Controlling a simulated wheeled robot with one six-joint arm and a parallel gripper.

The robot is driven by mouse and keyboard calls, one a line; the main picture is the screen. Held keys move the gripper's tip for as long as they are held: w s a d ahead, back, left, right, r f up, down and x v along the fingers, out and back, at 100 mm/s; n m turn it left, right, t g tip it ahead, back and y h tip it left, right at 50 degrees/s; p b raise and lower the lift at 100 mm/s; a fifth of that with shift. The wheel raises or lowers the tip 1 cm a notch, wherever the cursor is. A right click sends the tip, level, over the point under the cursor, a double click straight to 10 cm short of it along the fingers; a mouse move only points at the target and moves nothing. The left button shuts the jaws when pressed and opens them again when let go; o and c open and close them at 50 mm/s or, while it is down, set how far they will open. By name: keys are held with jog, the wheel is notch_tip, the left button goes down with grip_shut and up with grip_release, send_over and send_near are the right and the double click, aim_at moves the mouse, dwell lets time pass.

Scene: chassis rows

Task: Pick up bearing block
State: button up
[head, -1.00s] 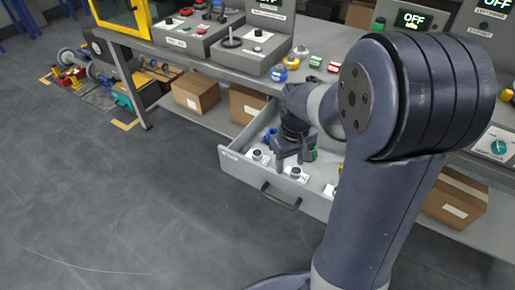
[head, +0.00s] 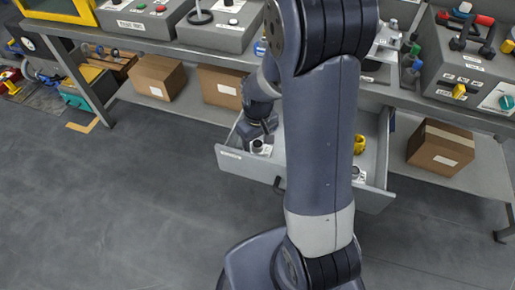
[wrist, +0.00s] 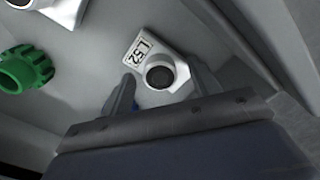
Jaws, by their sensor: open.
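A white bearing block (wrist: 162,62) with a dark round bore and an "L52" label lies on the drawer floor in the wrist view. In the head view the bearing block (head: 262,149) sits at the drawer's left end, partly covered by my gripper (head: 257,133). In the wrist view my gripper (wrist: 162,73) is open, with one finger on each side of the block. I cannot tell whether either finger touches it. A second white block (wrist: 65,9) with a dark bore is cut off at the upper left of the wrist view.
The grey drawer (head: 240,165) is pulled out below the workbench, and its wall is close to my gripper. A green knobbed part (wrist: 25,69) lies in it, and a yellow part (head: 359,144) is farther right. Cardboard boxes (head: 152,77) stand on the lower shelf.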

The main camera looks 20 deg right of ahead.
jog(key=shift+c, duration=0.2)
grip_shut()
dwell(0.4)
jog(key=shift+r, duration=0.15)
